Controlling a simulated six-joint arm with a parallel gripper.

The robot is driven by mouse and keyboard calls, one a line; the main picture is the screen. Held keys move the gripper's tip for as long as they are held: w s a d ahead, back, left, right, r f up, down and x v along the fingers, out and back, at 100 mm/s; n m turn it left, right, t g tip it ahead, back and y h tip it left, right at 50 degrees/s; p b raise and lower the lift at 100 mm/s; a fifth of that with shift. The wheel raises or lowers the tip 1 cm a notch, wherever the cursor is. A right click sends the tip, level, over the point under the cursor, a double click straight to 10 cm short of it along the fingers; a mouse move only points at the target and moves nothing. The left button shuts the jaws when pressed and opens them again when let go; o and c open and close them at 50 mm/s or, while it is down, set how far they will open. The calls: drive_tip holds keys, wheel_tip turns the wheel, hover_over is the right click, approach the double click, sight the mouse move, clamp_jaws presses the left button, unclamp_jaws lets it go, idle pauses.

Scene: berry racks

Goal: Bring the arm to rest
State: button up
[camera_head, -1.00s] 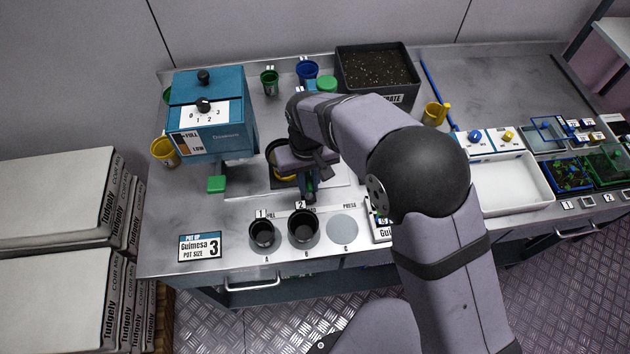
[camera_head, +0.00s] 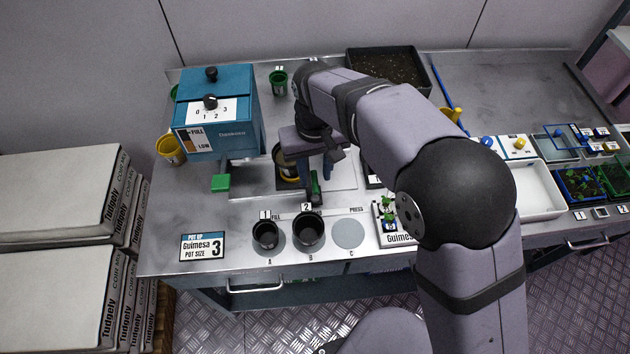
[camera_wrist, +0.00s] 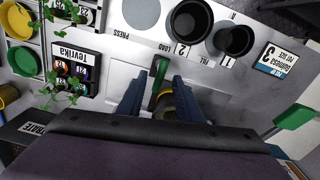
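My gripper (camera_head: 313,172) is over the work plate in the middle of the bench, pointing down. In the wrist view my gripper (camera_wrist: 158,98) has its two blue fingers well apart. A green handle (camera_wrist: 159,72) shows between and beyond them; I cannot tell whether a finger touches it. A dark pot with a yellow band (camera_head: 287,165) stands beside the gripper, partly hidden by my wrist. Nothing is visibly clamped in the fingers.
Black pots stand at A (camera_head: 265,234) and B (camera_head: 308,231); the round spot C (camera_head: 348,234) is empty. The blue dispenser (camera_head: 217,110) with a green paddle (camera_head: 221,182) stands left. A soil bin (camera_head: 385,70) stands at the back, a white tray (camera_head: 530,190) at right.

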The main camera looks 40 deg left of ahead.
drive_tip(key=shift+r, duration=0.9)
drive_tip(key=w+d+m, duration=0.3)
drive_tip(key=w+d, duration=0.1)
drive_tip(key=d, duration=0.8)
drive_tip(key=w+d+m, duration=0.2)
drive_tip(key=w+d, duration=0.3)
drive_tip(key=d, duration=0.6)
drive_tip(key=s+d+f+m, duration=0.1)
drive_tip(key=s+d+m, duration=0.2)
drive_tip(key=d, duration=0.7)
drive_tip(key=s+d+f+m, duration=0.1)
drive_tip(key=s+d+m, duration=0.1)
drive_tip(key=s+d, duration=0.4)
drive_tip(key=d, duration=0.4)
drive_tip(key=shift+s+f+m, duration=0.35)
drive_tip(key=shift+f+m, duration=0.05)
